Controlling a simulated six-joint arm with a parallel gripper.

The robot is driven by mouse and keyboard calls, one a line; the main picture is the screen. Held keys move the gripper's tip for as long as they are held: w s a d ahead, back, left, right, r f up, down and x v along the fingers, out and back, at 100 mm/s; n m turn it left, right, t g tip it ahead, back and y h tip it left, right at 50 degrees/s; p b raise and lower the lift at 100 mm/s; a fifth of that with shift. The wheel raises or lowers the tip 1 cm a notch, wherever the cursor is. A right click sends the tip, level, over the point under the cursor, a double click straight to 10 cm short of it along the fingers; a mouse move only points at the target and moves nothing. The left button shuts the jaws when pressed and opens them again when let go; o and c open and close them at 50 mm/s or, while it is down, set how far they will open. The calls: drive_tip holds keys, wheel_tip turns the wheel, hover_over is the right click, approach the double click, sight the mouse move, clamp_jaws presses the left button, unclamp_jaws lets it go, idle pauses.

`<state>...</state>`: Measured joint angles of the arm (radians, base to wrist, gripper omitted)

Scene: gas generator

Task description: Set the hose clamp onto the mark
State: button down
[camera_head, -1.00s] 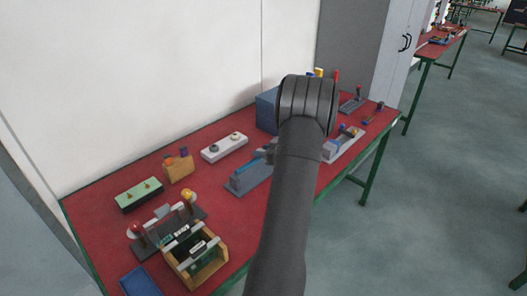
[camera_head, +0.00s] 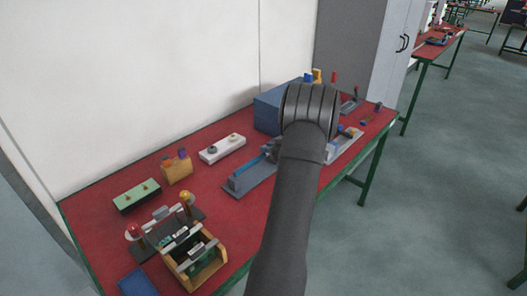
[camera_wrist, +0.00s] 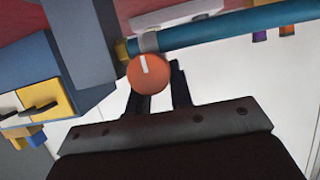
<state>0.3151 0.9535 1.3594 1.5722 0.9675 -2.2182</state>
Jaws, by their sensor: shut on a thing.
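The hose clamp (camera_wrist: 149,42) shows in the wrist view as a grey band with a round orange knob (camera_wrist: 148,75) bearing a white line. My gripper (camera_wrist: 159,80) is shut on the clamp, its fingers partly hidden behind the knob. The band is at the blue hose (camera_wrist: 230,30), close to a brass fitting (camera_wrist: 122,50) at the hose's left end. I cannot tell whether the band is around the hose or only in front of it. In the head view the hose (camera_head: 249,167) lies along a grey fixture (camera_head: 238,184). I cannot make out the mark.
A large blue box (camera_head: 270,112) stands behind the fixture. A white block with two knobs (camera_head: 222,148) and a wooden block (camera_head: 177,170) stand to the left. A wooden toolbox (camera_head: 207,270) is near the front. Bare red tabletop (camera_head: 225,210) lies between toolbox and fixture.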

drive_tip(key=shift+w+d, duration=0.1)
drive_tip(key=c, duration=1.3)
unclamp_jaws()
drive_tip(key=v, duration=1.7)
drive_tip(key=shift+d+r, duration=0.15)
drive_tip(key=x, duration=1.7)
drive_tip(key=shift+f, duration=0.2)
drive_tip(key=shift+a, duration=0.3)
